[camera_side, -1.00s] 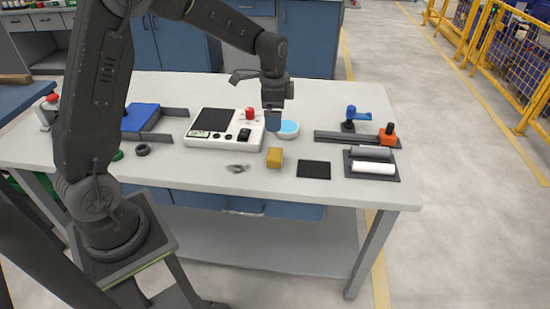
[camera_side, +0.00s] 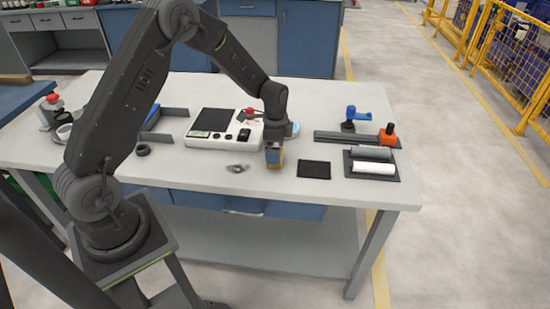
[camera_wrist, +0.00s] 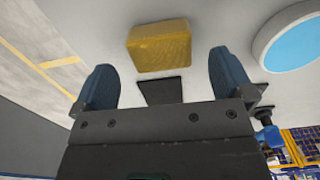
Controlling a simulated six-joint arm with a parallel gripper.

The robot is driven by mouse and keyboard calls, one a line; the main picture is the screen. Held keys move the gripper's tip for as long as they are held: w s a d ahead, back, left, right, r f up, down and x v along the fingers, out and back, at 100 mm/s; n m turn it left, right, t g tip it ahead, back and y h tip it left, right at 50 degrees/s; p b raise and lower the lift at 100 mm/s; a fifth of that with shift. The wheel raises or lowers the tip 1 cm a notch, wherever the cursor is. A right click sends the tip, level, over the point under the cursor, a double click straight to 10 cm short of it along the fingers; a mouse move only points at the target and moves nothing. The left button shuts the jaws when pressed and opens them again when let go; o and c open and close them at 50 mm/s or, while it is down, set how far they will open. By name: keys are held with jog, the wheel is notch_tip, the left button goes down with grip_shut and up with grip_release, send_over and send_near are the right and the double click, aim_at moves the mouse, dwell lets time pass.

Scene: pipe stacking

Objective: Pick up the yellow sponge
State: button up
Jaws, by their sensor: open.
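The yellow sponge (camera_wrist: 159,46) is a small block on the white table. In the wrist view it lies ahead of my gripper (camera_wrist: 163,80), in line with the gap between the two blue fingertips. In the side view my gripper (camera_side: 273,157) is right at the sponge (camera_side: 276,164), pointing down and covering part of it. My gripper is open, with its fingers apart and nothing held. I cannot tell whether a finger touches the sponge.
A black pad (camera_side: 314,169) lies just right of the sponge. A white device (camera_side: 222,130) and a blue-filled bowl (camera_side: 292,128) stand behind. Grey and white pipes (camera_side: 373,167) lie on a tray at right. The front table edge is close.

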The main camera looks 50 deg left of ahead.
notch_tip(320, 180, down, 4)
jog(key=shift+r, duration=0.25)
jog(key=c, duration=1)
jog(key=shift+r, duration=0.1)
jog(key=shift+r, duration=0.6)
notch_tip(320, 180, up, 3)
jog(key=shift+f, duration=0.2)
jog(key=s+a+r, duration=0.7)
jog(key=a, duration=0.2)
jog(key=shift+s, duration=0.2)
jog(key=shift+a, duration=0.1)
